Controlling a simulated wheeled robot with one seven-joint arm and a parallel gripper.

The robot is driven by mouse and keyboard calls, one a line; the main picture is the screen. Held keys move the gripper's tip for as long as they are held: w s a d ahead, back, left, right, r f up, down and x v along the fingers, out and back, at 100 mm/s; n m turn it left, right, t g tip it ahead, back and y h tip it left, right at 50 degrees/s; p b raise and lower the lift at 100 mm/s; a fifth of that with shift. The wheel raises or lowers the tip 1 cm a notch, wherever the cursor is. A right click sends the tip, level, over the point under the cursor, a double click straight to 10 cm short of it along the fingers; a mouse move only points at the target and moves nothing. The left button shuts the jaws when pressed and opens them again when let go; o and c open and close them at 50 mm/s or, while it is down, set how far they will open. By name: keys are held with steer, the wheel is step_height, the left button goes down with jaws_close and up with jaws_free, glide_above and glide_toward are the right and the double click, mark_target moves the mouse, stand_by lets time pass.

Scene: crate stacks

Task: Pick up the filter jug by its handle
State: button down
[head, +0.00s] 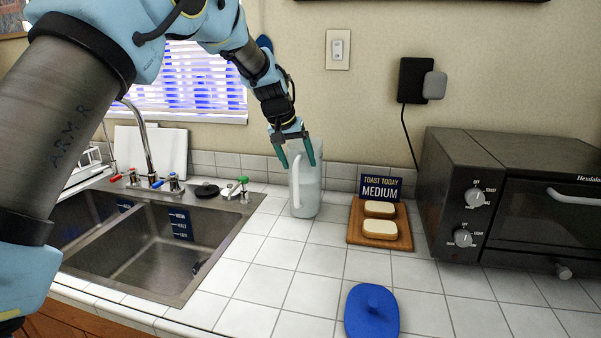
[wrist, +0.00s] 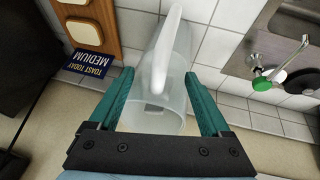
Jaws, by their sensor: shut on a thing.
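The filter jug (head: 308,190), clear and whitish, stands upright on the tiled counter between the sink and the bread board. Its white handle (head: 294,182) faces the front; in the wrist view the handle (wrist: 168,50) runs up the middle of the picture, over the clear jug body (wrist: 183,70). My gripper (head: 298,166) comes down on the jug from above and is shut on it. In the wrist view the green fingers of my gripper (wrist: 159,76) lie on either side of the jug and handle. The exact contact points are hard to see.
A blue lid (head: 371,315) lies on the counter in front. A wooden board (head: 355,232) with two bread slices and a sign (head: 381,188) is just right of the jug, then a toaster oven (head: 510,195). A sink (head: 150,245) with taps is left.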

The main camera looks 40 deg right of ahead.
step_height(320, 180, up, 9)
steer(key=shift+f+b, duration=0.1)
steer(key=shift+b, duration=1.15)
steer(key=shift+r, duration=0.65)
